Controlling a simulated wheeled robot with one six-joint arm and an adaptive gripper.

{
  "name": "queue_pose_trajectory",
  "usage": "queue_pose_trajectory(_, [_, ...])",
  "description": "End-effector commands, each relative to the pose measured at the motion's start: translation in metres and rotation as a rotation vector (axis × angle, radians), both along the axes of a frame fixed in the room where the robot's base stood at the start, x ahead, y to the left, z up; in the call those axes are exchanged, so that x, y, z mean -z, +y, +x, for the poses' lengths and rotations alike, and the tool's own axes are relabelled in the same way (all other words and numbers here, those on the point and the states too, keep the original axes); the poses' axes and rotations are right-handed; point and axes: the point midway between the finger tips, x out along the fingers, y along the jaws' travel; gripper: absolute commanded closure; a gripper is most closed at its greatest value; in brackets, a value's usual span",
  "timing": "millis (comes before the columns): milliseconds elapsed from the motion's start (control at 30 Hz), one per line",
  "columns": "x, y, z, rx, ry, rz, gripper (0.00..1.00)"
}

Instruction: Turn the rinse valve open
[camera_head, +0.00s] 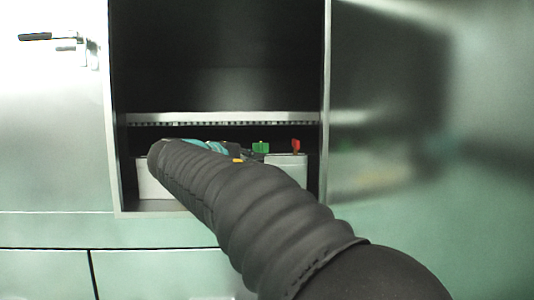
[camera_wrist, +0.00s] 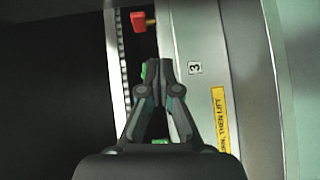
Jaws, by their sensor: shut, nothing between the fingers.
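Two coloured handles stand inside the low opening of the cabinet. In the wrist view green parts (camera_wrist: 143,70) show beside my fingertips and between my fingers, mostly hidden. No name marks either handle as the rinse valve. My gripper (camera_wrist: 158,67) is shut and empty, its tips close beside the green part; contact cannot be told. In the head view my arm hides most of it.
A shelf with a slotted front edge (camera_head: 225,119) lies just above the handles. Pale casing (camera_head: 288,170) sits below them, with a yellow label (camera_wrist: 219,118) and a "3" tag (camera_wrist: 195,68). Metal side walls (camera_head: 324,100) bound the opening. The space above the shelf looks empty.

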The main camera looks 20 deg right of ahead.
Motion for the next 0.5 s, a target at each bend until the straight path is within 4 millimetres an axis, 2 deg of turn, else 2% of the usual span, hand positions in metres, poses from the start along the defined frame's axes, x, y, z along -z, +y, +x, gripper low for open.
queue_pose_trajectory(100, [-0.013,0.01,0.016,0.009,-0.03,-0.081,1.0])
queue_pose_trajectory(267, [-0.023,0.011,0.024,0.016,-0.046,-0.12,1.0])
queue_pose_trajectory(500, [-0.023,-0.018,0.039,0.019,-0.045,-0.12,1.0])
